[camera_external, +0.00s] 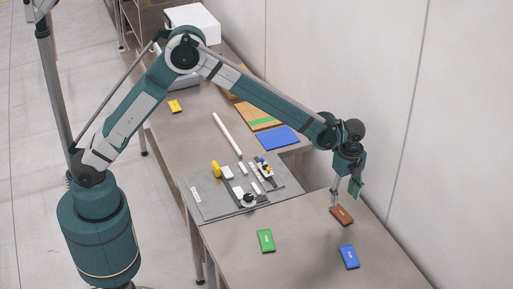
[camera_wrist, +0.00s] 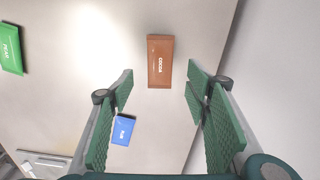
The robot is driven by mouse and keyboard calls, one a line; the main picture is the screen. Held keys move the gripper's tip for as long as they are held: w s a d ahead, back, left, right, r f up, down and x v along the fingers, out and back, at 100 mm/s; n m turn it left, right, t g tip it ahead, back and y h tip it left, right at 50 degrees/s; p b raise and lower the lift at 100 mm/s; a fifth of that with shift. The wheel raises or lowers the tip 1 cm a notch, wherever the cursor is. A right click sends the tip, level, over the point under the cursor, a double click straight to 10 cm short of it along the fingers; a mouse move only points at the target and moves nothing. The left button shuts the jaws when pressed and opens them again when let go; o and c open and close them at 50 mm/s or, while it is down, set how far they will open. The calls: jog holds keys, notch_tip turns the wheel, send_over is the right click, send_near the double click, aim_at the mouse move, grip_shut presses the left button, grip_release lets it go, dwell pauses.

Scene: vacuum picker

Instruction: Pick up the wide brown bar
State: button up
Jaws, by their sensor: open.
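The wide brown bar (camera_external: 341,215) lies flat on the grey table near its wall side. In the wrist view the brown bar (camera_wrist: 160,75) is labelled COCOA and shows upper centre, in line with the gap between the fingers. My gripper (camera_external: 346,192) is open and empty, pointing down just above the bar. In the wrist view my gripper (camera_wrist: 160,72) has one green-padded finger on each side of the bar, with visible room on both sides. I cannot tell the exact height of the tips over the bar.
A blue bar (camera_external: 349,257) and a green bar (camera_external: 266,240) lie apart on the same table. A grey board (camera_external: 215,205) with several small parts lies at the left. A wall (camera_external: 460,120) stands behind. The table around the brown bar is clear.

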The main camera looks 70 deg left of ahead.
aim_at(341, 211)
jog(key=shift+f, duration=1.3)
jog(key=shift+a+f+b, duration=0.15)
jog(key=shift+f+b, duration=0.1)
jog(key=shift+f, duration=1.05)
jog(key=shift+a+f+b, duration=0.1)
jog(key=shift+f+b, duration=0.1)
jog(key=shift+f, duration=1.1)
jog(key=c, duration=1)
